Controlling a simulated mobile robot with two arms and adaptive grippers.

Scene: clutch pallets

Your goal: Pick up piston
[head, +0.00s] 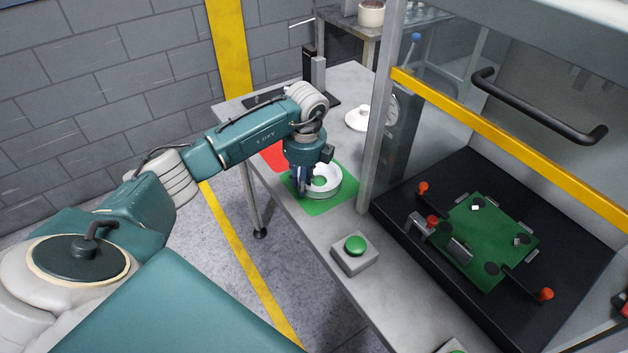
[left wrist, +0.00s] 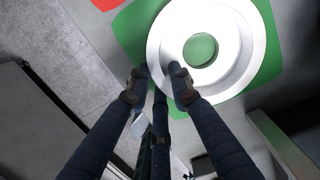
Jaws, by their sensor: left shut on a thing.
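The piston, which I take to be the white ring-shaped part (head: 333,187), sits over the green mat (head: 318,207) on the grey table. It also shows in the left wrist view (left wrist: 235,62), with a green round opening in its middle. My left gripper (head: 306,190) points down at the near left side of the ring. In the left wrist view its fingertips (left wrist: 159,74) straddle the ring's wall, one outside and one inside, shut on it. I cannot tell any gap between ring and mat. My right gripper is not in view.
A red mat (head: 275,155) lies behind the green one. A grey box with a green button (head: 355,245) stands in front. A white round part (head: 358,119) sits farther back. To the right are a metal post (head: 380,120), a yellow-edged guard (head: 450,105) and a black fixture (head: 400,215).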

